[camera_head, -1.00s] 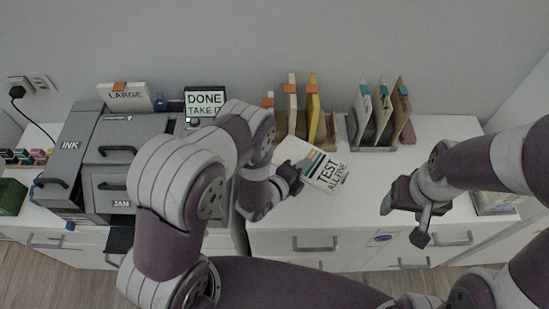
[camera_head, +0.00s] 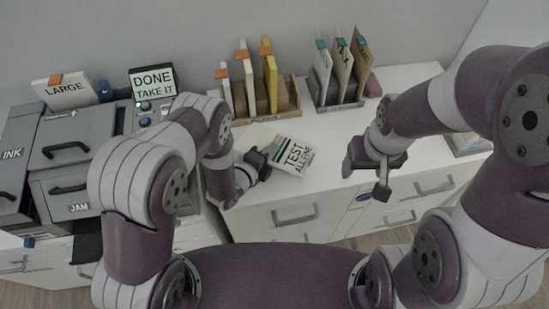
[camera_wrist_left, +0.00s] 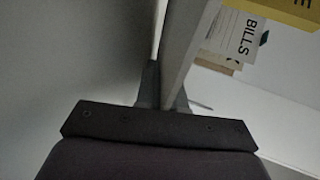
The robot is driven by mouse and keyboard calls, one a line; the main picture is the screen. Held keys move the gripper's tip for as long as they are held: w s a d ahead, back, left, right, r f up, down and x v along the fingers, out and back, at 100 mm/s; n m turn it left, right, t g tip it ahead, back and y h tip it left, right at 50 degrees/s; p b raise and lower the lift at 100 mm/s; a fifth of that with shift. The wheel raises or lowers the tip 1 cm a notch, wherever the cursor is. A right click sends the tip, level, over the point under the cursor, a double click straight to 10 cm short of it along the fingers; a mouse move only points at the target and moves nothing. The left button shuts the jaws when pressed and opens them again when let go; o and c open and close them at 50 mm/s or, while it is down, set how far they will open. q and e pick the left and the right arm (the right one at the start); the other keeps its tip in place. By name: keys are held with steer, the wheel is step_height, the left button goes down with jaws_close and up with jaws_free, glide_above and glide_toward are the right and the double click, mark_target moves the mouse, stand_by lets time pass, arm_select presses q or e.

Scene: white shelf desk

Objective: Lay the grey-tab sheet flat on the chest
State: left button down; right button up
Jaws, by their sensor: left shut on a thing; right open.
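A white sheet (camera_head: 292,155) printed "TEST ALL FINE", with coloured bars, is held by my left gripper (camera_head: 266,163), shut on its left edge. It is over the top of the white chest (camera_head: 335,122); I cannot tell whether it touches the top. I cannot make out a grey tab on it. In the left wrist view the sheet (camera_wrist_left: 188,45) shows nearly edge-on between the fingers (camera_wrist_left: 164,92). My right gripper (camera_head: 364,176) is open and empty, to the right of the sheet near the chest's front edge.
A wooden rack (camera_head: 285,107) with orange-tabbed files and a grey rack (camera_head: 325,98) with teal-tabbed files stand at the back. The grey printer (camera_head: 75,165) and the "DONE TAKE IT" screen (camera_head: 152,83) are at left. The chest top right of the sheet is mostly clear.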

arm_select(q)
steer(key=shift+a, duration=0.1)
steer(key=c, duration=1.4)
jaws_free()
steer(key=shift+w, duration=0.1)
steer(key=shift+s+a+r+p, duration=0.15)
steer(key=shift+s+r+p, duration=0.1)
steer(key=shift+s+p, duration=0.05)
steer(key=p+v, duration=0.3)
steer(key=v, duration=0.3)
steer(key=shift+s+a+r, duration=0.1)
steer(key=shift+s+a, duration=0.05)
steer(key=shift+s, duration=0.05)
steer(key=shift+s+a, duration=0.25)
steer(key=shift+s, duration=0.1)
steer(key=shift+r, duration=0.1)
